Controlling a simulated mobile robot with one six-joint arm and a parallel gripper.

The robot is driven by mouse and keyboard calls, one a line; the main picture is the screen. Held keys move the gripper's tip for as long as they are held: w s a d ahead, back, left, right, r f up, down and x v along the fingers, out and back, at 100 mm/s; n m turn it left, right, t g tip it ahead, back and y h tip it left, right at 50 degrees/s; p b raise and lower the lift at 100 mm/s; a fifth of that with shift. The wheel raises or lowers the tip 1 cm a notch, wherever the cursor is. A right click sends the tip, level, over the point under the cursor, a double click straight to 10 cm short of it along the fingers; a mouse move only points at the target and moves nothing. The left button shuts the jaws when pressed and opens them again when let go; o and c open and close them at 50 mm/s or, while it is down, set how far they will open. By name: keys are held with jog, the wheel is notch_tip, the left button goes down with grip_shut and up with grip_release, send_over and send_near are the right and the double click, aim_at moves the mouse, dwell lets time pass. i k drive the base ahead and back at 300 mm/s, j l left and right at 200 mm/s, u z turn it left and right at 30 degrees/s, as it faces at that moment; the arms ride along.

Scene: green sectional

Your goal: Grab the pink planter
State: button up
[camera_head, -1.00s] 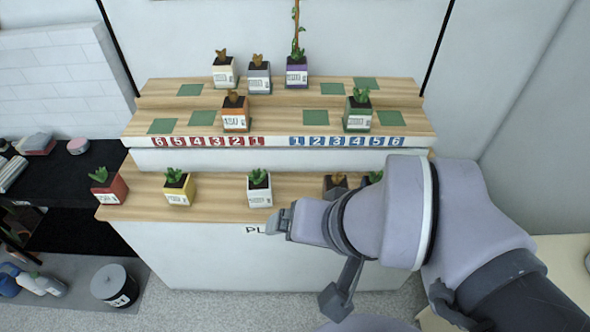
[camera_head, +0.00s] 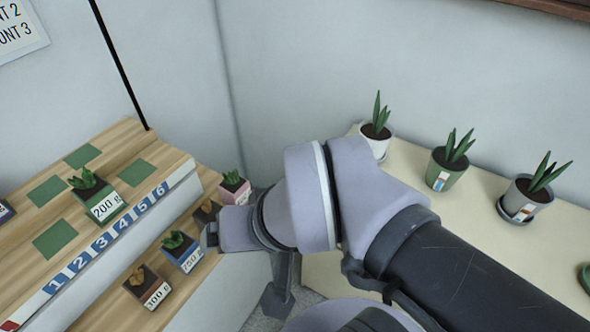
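The pink planter (camera_head: 235,189) is a small square pot with a green succulent and a white label. It stands at the far right end of the lower wooden shelf, just above and beyond my gripper in the picture. My gripper (camera_head: 208,238) points left over the lower shelf, near the blue planter (camera_head: 184,252) labelled 750. Its fingers are small and seen from the side, so I cannot tell if they are open or shut. Part of the shelf near the pink planter is hidden behind my arm.
A brown planter (camera_head: 206,212) and a dark planter (camera_head: 148,287) labelled 300 share the lower shelf (camera_head: 112,310). A green planter (camera_head: 97,197) stands on the upper step. At right, a cream table (camera_head: 412,186) holds several round potted plants. A wall stands behind.

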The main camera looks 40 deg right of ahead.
aim_at(234, 189)
jog(key=z, duration=0.2)
jog(key=i+j+z, duration=0.15)
jog(key=i+z, duration=0.2)
jog(key=i+j+z, duration=0.4)
jog(key=i+l, duration=0.05)
jog(key=l, duration=0.05)
